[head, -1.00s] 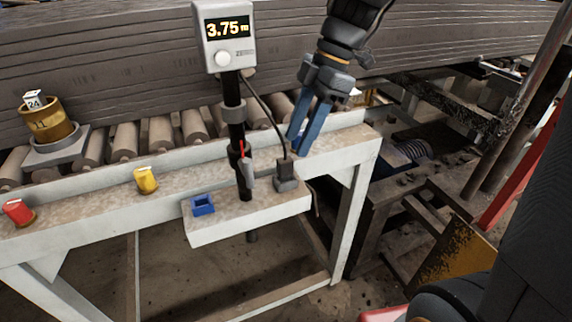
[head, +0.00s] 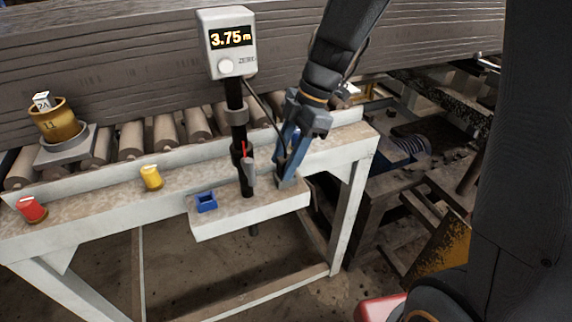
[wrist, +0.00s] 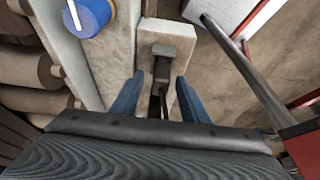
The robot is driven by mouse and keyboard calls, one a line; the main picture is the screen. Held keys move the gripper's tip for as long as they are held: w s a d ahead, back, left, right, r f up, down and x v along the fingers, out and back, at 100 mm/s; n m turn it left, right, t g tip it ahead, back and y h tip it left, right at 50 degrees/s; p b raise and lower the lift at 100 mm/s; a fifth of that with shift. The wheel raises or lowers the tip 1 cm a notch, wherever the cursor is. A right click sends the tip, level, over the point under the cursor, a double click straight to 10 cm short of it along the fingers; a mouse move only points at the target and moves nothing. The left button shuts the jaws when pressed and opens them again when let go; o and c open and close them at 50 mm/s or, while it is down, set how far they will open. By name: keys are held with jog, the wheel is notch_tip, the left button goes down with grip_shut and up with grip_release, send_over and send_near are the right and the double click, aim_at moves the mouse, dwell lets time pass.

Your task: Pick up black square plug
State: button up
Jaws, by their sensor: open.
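The black square plug (wrist: 162,68) is upright on a grey base at the right end of the pale ledge (head: 230,217), with its black cable rising from it. In the head view it is largely hidden by my gripper (head: 287,172). In the wrist view my gripper (wrist: 156,88) is open, with one blue finger on each side of the plug and visible gaps between them. Whether the fingertips are level with the plug's body is hard to tell.
A black post with a display box (head: 229,42) reading 3.75 stands left of my gripper. A blue square socket (head: 206,203) is on the ledge. A yellow piece (head: 151,177) and a red piece (head: 32,209) lie further left. A blue knob (wrist: 88,16) is near my left finger.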

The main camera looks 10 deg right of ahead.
grip_shut()
jog(key=shift+r, duration=0.15)
